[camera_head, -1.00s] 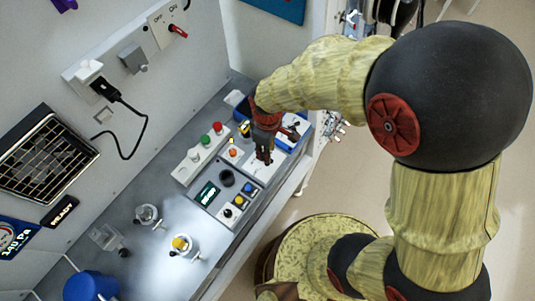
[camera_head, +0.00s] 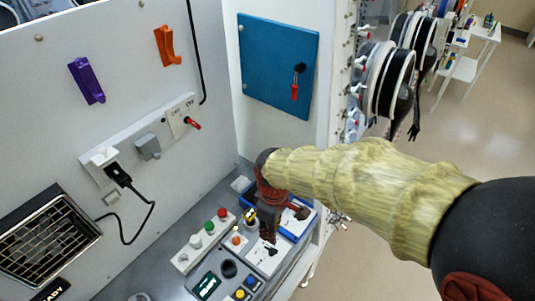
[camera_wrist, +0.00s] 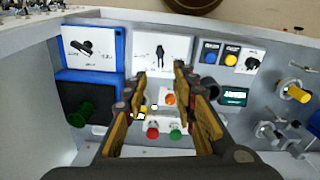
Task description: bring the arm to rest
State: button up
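My gripper (camera_head: 268,222) hangs fingers-down over the control panels on the bench, at the end of my yellow-green arm. In the wrist view my gripper (camera_wrist: 160,82) has its two fingers apart with nothing held between them. Past the fingers lies a white panel with an orange button (camera_wrist: 169,99), and near it a red button (camera_wrist: 152,133) and a green button (camera_wrist: 175,134). Whether the fingertips touch the panel is hard to tell; they appear a little above it.
A blue-framed switch panel (camera_wrist: 91,48) lies beside the gripper. The bench's back wall carries a socket strip (camera_head: 140,148) with a black cable, and a grille (camera_head: 45,240). A blue door (camera_head: 278,65) is on the end wall. Open floor (camera_head: 350,270) lies right of the bench.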

jog(key=s+d+r+m+t+b, duration=0.2)
jog(key=s+d+r+m+b, duration=0.2)
jog(key=d, duration=0.3)
jog(key=s+d+r+m+t+b, duration=0.3)
jog(key=s+d+r+m+b, duration=0.1)
jog(key=s+d+r+m, duration=0.1)
jog(key=d+r+m, duration=0.1)
jog(key=d+m, duration=0.1)
jog(key=d, duration=0.1)
jog(key=shift+s+m+t+b, duration=0.25)
jog(key=shift+m+t+b, duration=0.05)
jog(key=shift+b, duration=0.05)
